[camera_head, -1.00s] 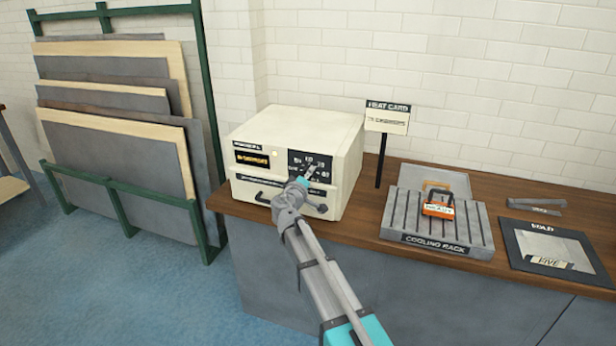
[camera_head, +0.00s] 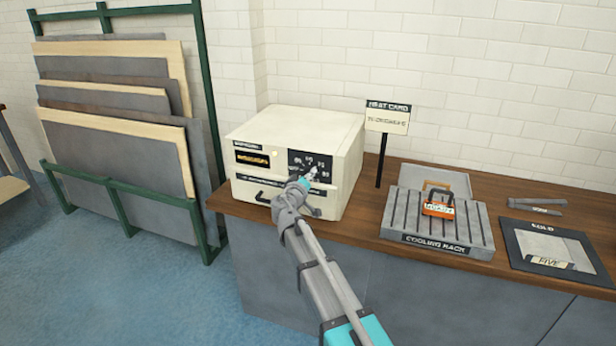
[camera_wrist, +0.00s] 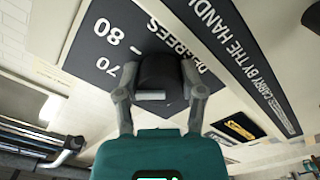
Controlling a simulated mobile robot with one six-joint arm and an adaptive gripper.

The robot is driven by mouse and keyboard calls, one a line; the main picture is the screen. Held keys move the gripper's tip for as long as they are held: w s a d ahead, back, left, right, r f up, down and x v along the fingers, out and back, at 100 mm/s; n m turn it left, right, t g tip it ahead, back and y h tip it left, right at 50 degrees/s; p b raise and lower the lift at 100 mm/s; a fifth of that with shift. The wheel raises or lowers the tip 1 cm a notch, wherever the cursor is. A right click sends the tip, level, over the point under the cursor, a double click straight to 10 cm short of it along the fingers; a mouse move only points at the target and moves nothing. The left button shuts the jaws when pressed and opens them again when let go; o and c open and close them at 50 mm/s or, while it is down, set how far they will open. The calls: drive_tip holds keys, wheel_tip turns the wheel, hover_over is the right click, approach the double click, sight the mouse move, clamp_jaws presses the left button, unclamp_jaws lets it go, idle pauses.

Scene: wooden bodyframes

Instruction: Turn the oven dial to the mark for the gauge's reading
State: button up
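The cream oven (camera_head: 290,130) stands on the wooden counter. Its dark dial panel (camera_head: 325,160) is at the front right, partly hidden by my gripper (camera_head: 309,177). In the wrist view the black dial knob (camera_wrist: 160,75) sits between my gripper's two fingers (camera_wrist: 160,88), which close on its sides. A pale bar shows on the knob's near side. The marks 70 and 80 (camera_wrist: 104,48) and the word DEGREES are readable beside it. A dark display with orange lettering (camera_head: 253,159) is left of the panel; its reading is too blurred to tell.
A heat card sign (camera_head: 387,119) stands right of the oven, its lower line blurred. A green rack of panels (camera_head: 205,130) stands at left.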

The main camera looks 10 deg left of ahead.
drive_tip(key=o, duration=0.5)
drive_tip(key=shift+c, duration=0.2)
drive_tip(key=shift+s, duration=0.1)
drive_tip(key=s+a, duration=0.1)
drive_tip(key=s, duration=0.6)
drive_tip(key=shift+s+a, duration=0.25)
drive_tip(key=shift+s, duration=0.1)
